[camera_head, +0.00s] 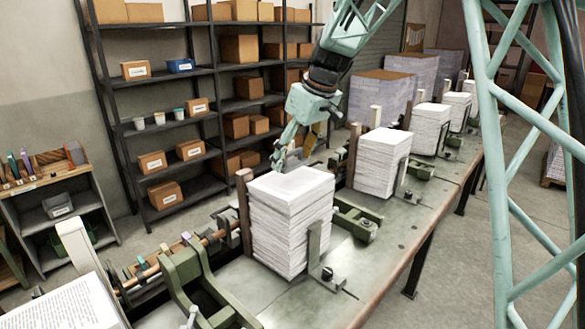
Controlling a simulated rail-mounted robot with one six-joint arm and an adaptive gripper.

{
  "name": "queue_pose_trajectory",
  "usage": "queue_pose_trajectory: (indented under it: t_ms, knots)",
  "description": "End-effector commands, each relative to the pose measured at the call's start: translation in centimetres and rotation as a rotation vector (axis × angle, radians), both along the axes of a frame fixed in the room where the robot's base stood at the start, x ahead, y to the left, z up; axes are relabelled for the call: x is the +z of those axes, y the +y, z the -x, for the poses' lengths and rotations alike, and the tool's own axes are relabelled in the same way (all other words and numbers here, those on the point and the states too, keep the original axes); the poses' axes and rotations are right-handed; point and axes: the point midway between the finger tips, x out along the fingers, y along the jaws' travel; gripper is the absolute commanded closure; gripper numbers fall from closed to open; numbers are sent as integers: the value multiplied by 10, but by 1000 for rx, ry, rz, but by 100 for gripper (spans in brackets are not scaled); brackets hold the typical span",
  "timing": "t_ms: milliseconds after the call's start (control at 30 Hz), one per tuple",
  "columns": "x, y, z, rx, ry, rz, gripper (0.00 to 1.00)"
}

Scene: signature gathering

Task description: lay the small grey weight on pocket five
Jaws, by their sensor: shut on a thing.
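My gripper (280,160) is pale green and points down at the back edge of a tall white paper stack (290,222) in the middle of the bench. Its fingers are closed together on something small, which they mostly hide. I cannot make out the small grey weight clearly. The fingertips appear close to the stack's top back edge; I cannot tell whether they touch it. More paper stacks stand in a row along the bench, including one to the right (379,162) and one farther back (429,128). No pocket numbers are readable, so I cannot tell which is pocket five.
The long metal bench (378,238) runs from front left to back right. Upright brown posts and green brackets (185,272) stand between the stacks. A printed sheet stack (65,305) is at the front left. Dark shelves with boxes (171,194) stand behind. A green lattice column (500,200) fills the right.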

Motion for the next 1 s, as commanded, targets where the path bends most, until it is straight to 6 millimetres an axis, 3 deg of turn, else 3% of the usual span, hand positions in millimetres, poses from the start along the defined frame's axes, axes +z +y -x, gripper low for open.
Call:
queue_pose_trajectory:
  t_ms: [333, 1000]
  knots:
    - [-30, 0, 1, -1, 2, 0, 54]
    - [-38, 0, 1, 0, 1, 0, 54]
